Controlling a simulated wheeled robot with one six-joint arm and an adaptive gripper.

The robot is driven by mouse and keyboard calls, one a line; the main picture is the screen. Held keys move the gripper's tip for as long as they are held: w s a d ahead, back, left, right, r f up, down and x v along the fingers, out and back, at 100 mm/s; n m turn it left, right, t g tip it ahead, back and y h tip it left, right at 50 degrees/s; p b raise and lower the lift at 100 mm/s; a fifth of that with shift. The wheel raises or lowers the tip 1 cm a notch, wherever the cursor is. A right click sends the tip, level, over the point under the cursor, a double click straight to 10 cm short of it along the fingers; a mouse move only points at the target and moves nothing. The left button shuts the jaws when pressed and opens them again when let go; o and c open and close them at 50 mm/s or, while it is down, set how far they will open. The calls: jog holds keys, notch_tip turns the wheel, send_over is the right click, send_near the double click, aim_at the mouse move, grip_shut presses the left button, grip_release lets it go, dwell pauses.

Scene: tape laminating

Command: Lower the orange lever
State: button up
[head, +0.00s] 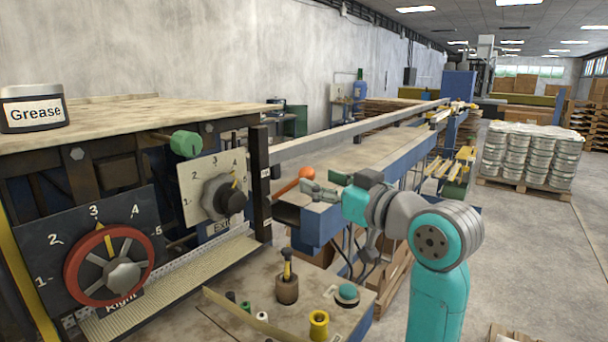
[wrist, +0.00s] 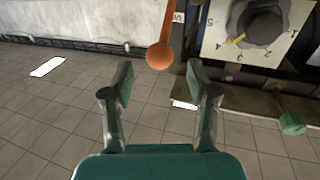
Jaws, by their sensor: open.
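The orange lever shows as a round orange knob (head: 306,173) on an orange rod beside the dark upright post in the head view. In the wrist view its knob (wrist: 160,56) is near the top middle, with the rod running up out of frame. My gripper (head: 312,190) is just right of and slightly below the knob in the head view. In the wrist view my gripper (wrist: 158,78) has its two green-faced fingers spread apart, with nothing between them. The knob appears beyond the fingertips, roughly centred between them; I cannot tell the exact gap.
The grey selector dial (head: 225,197) on its numbered plate is left of the lever. A red handwheel (head: 108,263) is farther left. A grease jar (head: 33,107) stands on the machine top. A small bench (head: 340,312) with a yellow spool (head: 318,325) lies below my arm.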

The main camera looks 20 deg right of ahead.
aim_at(312, 178)
jog(key=shift+x, duration=2.8)
grip_shut()
